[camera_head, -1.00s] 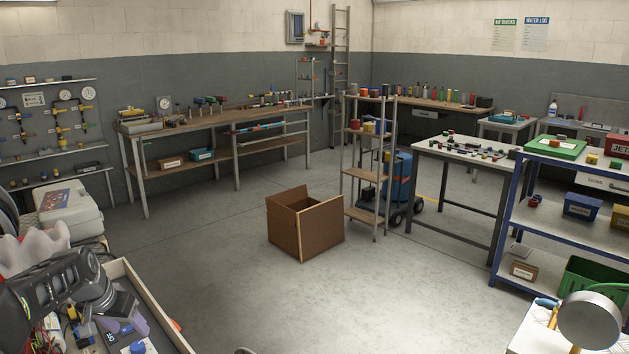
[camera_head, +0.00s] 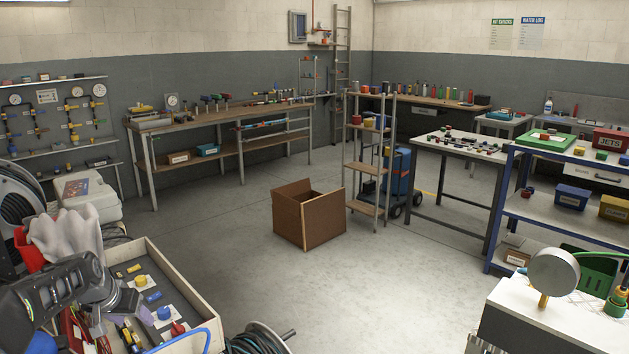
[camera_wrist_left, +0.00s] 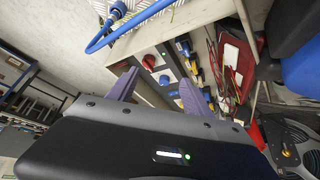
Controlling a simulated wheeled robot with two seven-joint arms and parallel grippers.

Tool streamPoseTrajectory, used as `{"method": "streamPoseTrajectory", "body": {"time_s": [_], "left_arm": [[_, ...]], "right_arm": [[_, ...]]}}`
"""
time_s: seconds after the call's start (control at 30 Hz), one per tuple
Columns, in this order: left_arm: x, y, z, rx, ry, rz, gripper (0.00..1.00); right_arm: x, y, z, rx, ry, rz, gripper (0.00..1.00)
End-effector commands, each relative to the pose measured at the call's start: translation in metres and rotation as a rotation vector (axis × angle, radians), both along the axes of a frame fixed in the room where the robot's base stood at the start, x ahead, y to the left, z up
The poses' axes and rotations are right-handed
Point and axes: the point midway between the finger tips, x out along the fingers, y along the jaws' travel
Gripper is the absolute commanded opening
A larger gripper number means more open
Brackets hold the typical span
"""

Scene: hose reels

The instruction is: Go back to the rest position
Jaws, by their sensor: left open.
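My left arm enters the head view at the lower left. Its gripper (camera_head: 124,328) is over the left side of a wooden-edged tray (camera_head: 182,275). In the left wrist view, the two purple fingers of my left gripper (camera_wrist_left: 160,88) stand apart with nothing held between them. Beyond them, the tray's contents show, including a red knob (camera_wrist_left: 149,61). My right gripper is in neither view.
The tray holds small coloured fittings on cards, such as a blue one (camera_head: 163,313). A blue hose (camera_head: 190,335) crosses its near corner. A hose coil (camera_head: 258,340) and a round gauge (camera_head: 553,272) are nearby. An open cardboard box (camera_head: 325,222) stands on clear floor.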

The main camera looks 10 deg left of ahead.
Motion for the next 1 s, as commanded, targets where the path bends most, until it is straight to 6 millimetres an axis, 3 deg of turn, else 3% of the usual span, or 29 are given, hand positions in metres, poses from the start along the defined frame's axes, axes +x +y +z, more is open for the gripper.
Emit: {"method": "streamPoseTrajectory", "body": {"time_s": [0.17,0.37,0.47,0.57,0.7,0.77,0.9,1.0], "left_arm": [[0.009,-0.016,-0.032,-0.033,-0.056,0.046,0.59],[0.012,-0.063,-0.096,-0.106,-0.082,0.074,0.59],[0.007,-0.099,-0.137,-0.153,-0.08,0.083,0.59],[-0.009,-0.148,-0.188,-0.213,-0.06,0.088,0.59],[-0.052,-0.23,-0.26,-0.3,-0.003,0.09,0.59],[-0.078,-0.263,-0.287,-0.331,0.03,0.087,0.59],[-0.152,-0.336,-0.339,-0.389,0.134,0.064,0.59],[-0.212,-0.379,-0.365,-0.415,0.226,0.031,0.59]], "right_arm": [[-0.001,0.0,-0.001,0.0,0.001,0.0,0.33],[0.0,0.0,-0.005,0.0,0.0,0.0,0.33],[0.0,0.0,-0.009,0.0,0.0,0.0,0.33],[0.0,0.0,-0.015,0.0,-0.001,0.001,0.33],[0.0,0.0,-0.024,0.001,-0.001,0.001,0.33],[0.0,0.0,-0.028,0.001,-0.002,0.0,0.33],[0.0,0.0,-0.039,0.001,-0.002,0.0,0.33],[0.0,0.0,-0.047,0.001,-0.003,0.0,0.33]]}}
